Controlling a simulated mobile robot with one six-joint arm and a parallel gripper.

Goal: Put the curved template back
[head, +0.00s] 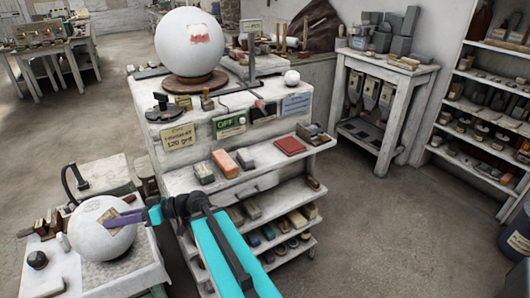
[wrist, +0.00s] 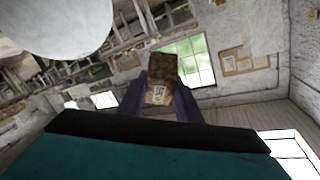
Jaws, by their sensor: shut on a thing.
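My gripper (head: 118,219) reaches left from the end of my teal arm, its purple fingers in front of a white plaster sphere on the low left table. It is shut on a brown piece with a small pale label, which I take to be the curved template (wrist: 158,68). In the head view the template (head: 104,215) shows as a small tan patch against the lower sphere (head: 98,240). I cannot tell whether it touches that sphere. In the wrist view a large white sphere (wrist: 55,22) fills the upper left, apart from the template.
A white shelved stand (head: 175,183) with blocks and signs is right of the low table. A larger sphere (head: 190,45) sits on its top. Open floor (head: 375,225) lies right.

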